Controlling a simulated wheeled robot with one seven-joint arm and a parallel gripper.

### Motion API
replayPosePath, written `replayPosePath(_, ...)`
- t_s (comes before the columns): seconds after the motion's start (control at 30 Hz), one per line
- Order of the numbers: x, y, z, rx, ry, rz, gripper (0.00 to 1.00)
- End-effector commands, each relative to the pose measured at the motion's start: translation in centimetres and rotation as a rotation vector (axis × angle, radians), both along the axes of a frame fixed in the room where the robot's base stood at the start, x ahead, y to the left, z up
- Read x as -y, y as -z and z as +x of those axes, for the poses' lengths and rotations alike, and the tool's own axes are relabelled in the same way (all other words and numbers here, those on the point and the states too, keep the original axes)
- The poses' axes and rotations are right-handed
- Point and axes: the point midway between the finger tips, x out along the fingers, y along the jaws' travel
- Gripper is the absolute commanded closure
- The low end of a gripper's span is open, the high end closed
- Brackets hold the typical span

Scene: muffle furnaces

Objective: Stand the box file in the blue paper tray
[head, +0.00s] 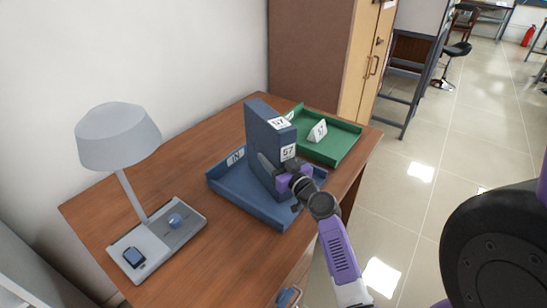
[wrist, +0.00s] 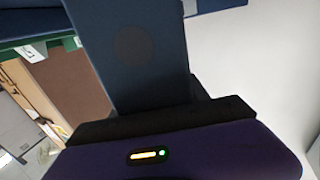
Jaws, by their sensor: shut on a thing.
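The box file (head: 260,137) is dark blue with white "57" labels and stands upright in or just over the blue paper tray (head: 229,194). I cannot tell whether its bottom touches the tray floor. The tray lies on the wooden desk and has a white "IN" label at its back left. My gripper (head: 283,175) is shut on the box file's near side, low down. In the wrist view the box file (wrist: 128,45) fills the middle above the dark fingers (wrist: 155,118). The fingertips' contact is partly hidden.
Bare desk shows between lamp and blue tray. A cabinet (head: 318,50) stands behind.

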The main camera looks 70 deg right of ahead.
Motion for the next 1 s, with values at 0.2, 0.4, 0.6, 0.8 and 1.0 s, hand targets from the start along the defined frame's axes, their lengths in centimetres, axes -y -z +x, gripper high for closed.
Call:
replayPosePath(0.2,0.0,0.2,0.0,0.0,0.0,0.0,0.34)
replayPosePath(0.4,0.0,0.2,0.0,0.0,0.0,0.0,0.26)
replayPosePath(0.6,0.0,0.1,0.0,0.0,0.0,0.0,0.26)
replayPosePath(0.8,-1.2,0.3,-1.6,0.0,0.001,0.001,0.26)
replayPosePath(1.0,-3.7,0.5,-5.0,-0.002,0.0,0.001,0.26)
